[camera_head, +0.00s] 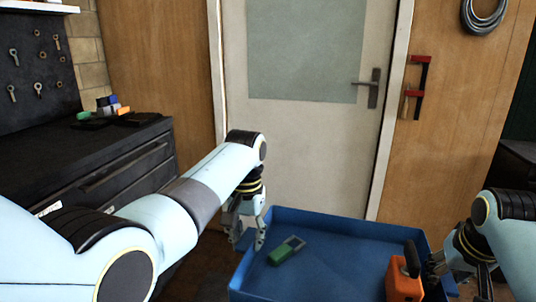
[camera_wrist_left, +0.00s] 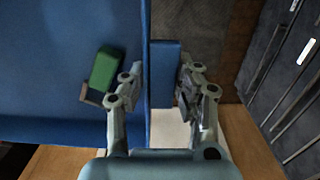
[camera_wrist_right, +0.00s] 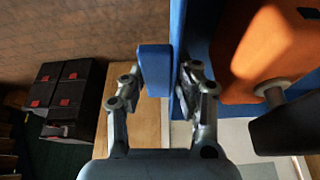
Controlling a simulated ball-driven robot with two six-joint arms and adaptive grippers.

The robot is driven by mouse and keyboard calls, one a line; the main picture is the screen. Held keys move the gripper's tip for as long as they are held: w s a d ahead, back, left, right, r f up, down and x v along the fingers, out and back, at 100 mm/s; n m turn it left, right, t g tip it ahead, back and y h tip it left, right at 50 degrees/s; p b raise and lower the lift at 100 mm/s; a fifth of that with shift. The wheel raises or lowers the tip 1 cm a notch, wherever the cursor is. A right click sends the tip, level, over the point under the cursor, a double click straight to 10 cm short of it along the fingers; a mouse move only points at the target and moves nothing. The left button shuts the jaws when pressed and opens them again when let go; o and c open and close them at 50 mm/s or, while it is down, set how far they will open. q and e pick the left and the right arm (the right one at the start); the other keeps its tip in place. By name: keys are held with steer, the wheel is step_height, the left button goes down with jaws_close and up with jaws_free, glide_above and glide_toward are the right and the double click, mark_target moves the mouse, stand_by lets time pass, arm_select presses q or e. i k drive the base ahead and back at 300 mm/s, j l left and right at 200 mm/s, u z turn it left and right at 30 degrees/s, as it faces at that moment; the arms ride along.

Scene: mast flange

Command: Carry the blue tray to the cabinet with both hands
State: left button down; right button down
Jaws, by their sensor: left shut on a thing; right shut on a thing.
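The blue tray (camera_head: 340,228) is in front of me at the lower right of the head view. My left gripper (camera_head: 247,232) is shut on the blue tab at its left wall, and the tab (camera_wrist_left: 166,72) shows between the fingers in the left wrist view. My right gripper (camera_head: 460,275) is shut on the tab at the right wall, seen in the right wrist view (camera_wrist_right: 154,72). In the tray lie a green and grey block (camera_head: 286,250) and an orange thing with a dark handle (camera_head: 404,283). A dark drawer cabinet (camera_head: 118,175) stands at the left.
A pale door (camera_head: 305,140) is straight ahead, shut. Small items (camera_head: 108,108) lie on the drawer cabinet. A red clamp (camera_head: 418,85) and a coiled hose (camera_head: 483,18) hang on the wood wall. Black and red boxes (camera_wrist_right: 65,95) stand on the floor beyond my right gripper.

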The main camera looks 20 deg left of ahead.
mark_target(21, 159)
steer(key=i, duration=1.15)
steer(key=i+u, duration=0.1)
steer(key=i, duration=0.4)
steer(key=i+l+u, duration=0.15)
steer(key=i, duration=0.3)
steer(key=u, duration=2.55)
